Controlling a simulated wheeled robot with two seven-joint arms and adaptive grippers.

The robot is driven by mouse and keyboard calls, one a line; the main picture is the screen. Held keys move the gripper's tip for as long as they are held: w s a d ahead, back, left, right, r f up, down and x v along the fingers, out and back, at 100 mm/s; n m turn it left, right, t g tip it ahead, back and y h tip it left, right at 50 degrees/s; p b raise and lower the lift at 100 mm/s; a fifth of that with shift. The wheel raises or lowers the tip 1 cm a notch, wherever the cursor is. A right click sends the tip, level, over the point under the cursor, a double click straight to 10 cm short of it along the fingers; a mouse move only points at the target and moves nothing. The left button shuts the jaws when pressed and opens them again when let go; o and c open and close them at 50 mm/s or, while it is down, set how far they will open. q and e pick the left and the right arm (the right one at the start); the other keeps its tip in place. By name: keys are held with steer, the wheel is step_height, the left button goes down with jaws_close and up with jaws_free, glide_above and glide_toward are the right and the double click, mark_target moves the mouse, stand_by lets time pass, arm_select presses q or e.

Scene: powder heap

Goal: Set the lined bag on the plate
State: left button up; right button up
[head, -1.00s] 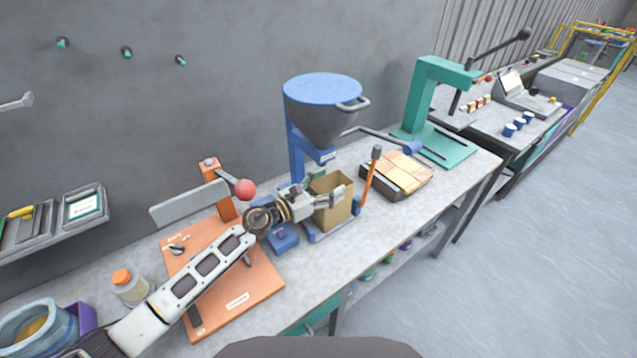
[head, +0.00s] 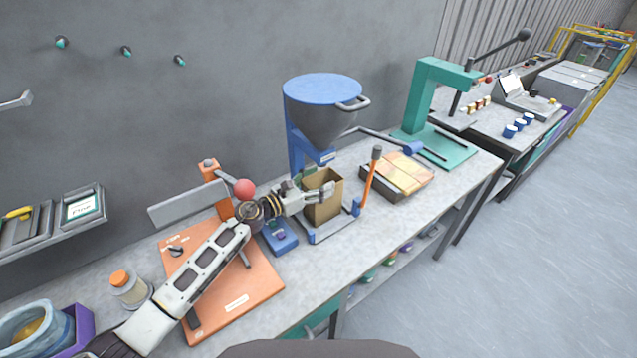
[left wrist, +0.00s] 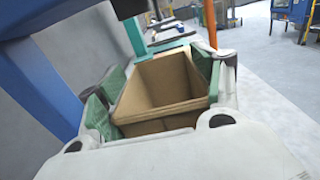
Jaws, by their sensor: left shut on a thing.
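The lined bag (head: 322,208) is an open-topped brown paper bag, upright. My left gripper (head: 318,193) is shut on it, with a finger along its near side. In the left wrist view the bag (left wrist: 160,88) sits between the two green-padded fingers, its mouth open and its inside looking empty. The plate (head: 337,233) is the grey, blue-edged base of the hopper stand, just under the bag in the head view. I cannot tell whether the bag's bottom touches it. My right gripper is not in view.
The blue-lidded hopper (head: 322,112) hangs just above the bag. An orange lever (head: 371,178) stands right of the plate. A tray of flat packs (head: 398,178) lies farther right. A small blue device (head: 280,238) and an orange board (head: 235,285) are to the left.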

mark_target(308, 189)
arm_select(q)
steer(key=shift+f, duration=0.15)
steer(key=o, duration=0.9)
steer(key=shift+o, duration=0.2)
steer(key=shift+r, duration=0.2)
steer(key=shift+s+a+f, duration=0.15)
steer(key=shift+s+a, duration=0.2)
steer(key=shift+a, duration=0.2)
steer(key=shift+b+v, duration=0.9)
steer(key=shift+v, duration=2.2)
steer(key=shift+s+d, duration=0.1)
steer(key=shift+s, duration=0.05)
